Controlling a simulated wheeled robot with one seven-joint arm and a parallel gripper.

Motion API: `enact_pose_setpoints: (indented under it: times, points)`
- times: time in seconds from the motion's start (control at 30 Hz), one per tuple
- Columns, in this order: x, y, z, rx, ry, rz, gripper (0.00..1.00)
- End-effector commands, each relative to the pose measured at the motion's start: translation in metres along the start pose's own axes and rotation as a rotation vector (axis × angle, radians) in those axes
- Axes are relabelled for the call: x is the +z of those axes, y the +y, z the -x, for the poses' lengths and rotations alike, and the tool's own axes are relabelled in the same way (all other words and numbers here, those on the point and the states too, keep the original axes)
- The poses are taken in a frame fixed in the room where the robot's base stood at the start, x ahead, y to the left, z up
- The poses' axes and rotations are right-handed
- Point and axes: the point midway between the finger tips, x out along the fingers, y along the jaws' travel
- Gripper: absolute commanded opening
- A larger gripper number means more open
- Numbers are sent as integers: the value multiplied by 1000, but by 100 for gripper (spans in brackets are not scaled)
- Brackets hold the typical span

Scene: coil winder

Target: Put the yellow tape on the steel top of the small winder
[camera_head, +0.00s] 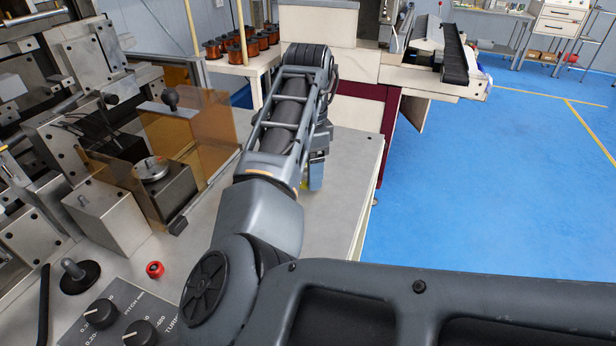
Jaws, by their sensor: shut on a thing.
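The small winder's steel top (342,200) is a flat grey surface that runs along the middle of the view, with its right edge above the blue floor. My gripper (311,180) points down over the right part of this top, mostly hidden behind my arm. It is shut on the yellow tape (304,177), of which only a thin yellow sliver shows beside the fingers. I cannot tell whether the tape touches the steel or hangs just above it.
Winder blocks and an amber clear guard (206,135) stand on the left. A red button (155,269) and a panel with black knobs (98,314) are at the lower left. Copper coils (237,50) stand on a table behind. The steel right of my gripper is bare.

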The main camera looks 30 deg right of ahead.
Motion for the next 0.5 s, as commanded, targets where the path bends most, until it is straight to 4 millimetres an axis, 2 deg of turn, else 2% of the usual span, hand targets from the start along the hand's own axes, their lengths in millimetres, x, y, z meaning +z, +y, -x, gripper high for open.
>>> enact_pose_setpoints:
  times: [0.03, 0.07, 0.5]
  points:
    - [0, 0, -10, -1, -1, 1, 42]
    - [0, 0, -12, -1, 0, 1, 42]
    - [0, 0, -14, 0, 1, 1, 42]
